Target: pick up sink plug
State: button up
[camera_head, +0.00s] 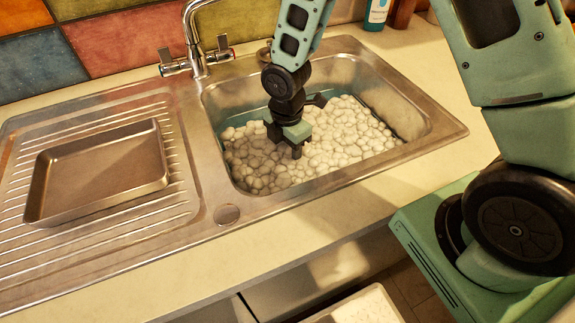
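No sink plug can be made out for certain; the bottom of the metal sink basin (425,118) is hidden under white foam (340,140). My gripper (284,144) points down into the basin at the left-middle of the foam, its fingertips at or just above the foam surface. Its two dark fingers look apart, with nothing visible between them. A round metal disc (227,214) sits flush in the sink's front ledge, left of the basin. A small round metal piece (265,56) on the back ledge is partly hidden behind my arm.
A chrome tap (194,45) with two handles stands behind the basin. A shallow metal tray (100,172) lies on the ribbed drainboard (185,165) at left. A blue bottle (377,14) stands at the back right. The basin walls surround my gripper. The front counter (300,228) is clear.

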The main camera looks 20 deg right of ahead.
jog(key=shift+f, duration=0.95)
jog(key=shift+c, duration=0.3)
grip_shut()
